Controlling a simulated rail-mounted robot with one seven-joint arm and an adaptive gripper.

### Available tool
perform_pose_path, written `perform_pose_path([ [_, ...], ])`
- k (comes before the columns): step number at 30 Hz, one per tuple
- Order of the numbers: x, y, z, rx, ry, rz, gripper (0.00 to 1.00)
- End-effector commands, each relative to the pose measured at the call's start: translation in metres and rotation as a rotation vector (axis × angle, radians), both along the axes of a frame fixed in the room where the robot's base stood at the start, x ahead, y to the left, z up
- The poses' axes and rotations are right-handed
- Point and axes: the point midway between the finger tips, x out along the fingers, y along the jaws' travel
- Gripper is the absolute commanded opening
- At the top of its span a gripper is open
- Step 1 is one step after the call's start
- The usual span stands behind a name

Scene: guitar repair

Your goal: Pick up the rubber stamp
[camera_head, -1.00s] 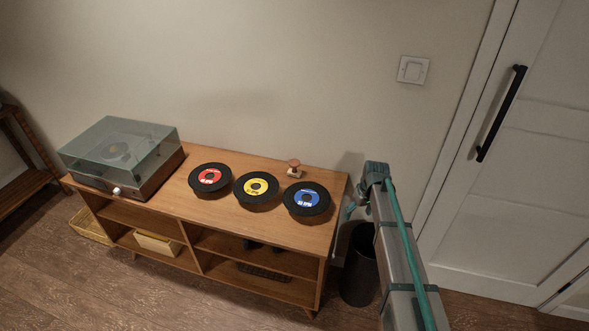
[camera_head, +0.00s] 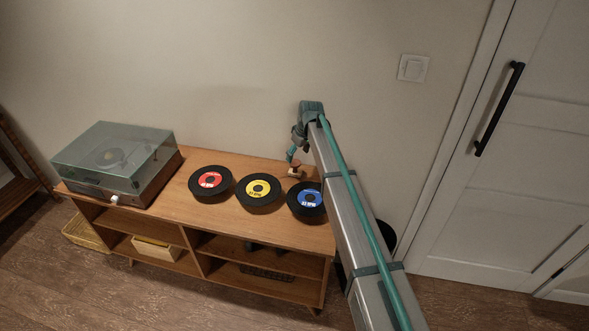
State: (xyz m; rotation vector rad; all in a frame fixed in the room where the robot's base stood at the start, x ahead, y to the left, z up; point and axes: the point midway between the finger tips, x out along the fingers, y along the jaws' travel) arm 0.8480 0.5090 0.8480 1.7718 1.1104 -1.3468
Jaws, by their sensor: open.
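The rubber stamp (camera_head: 295,172) is a small thing with a rounded reddish-brown top on a pale base. It stands at the back right of the wooden cabinet top, behind the blue-labelled record. My gripper (camera_head: 291,156) is open and hangs just above and slightly left of the stamp, pointing down. It overlaps the stamp's top closely in the picture, and I cannot tell whether they touch. My arm comes in from the lower right and covers part of the cabinet's right end.
Records with red (camera_head: 210,180), yellow (camera_head: 258,188) and blue (camera_head: 310,198) labels lie in a row on the cabinet (camera_head: 270,233). A turntable with a clear lid (camera_head: 115,160) stands at left. The wall is close behind. A dark bin (camera_head: 386,234) is partly hidden by my arm.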

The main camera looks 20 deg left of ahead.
Motion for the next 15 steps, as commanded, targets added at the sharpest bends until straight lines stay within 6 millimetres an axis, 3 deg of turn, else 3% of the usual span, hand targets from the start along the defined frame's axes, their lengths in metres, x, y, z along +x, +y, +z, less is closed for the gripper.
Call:
perform_pose_path([
  [8, 0.002, 0.005, -0.017, -0.001, 0.0, 0.0, 0.79],
  [15, 0.004, 0.012, -0.048, -0.001, 0.002, 0.0, 0.79],
])
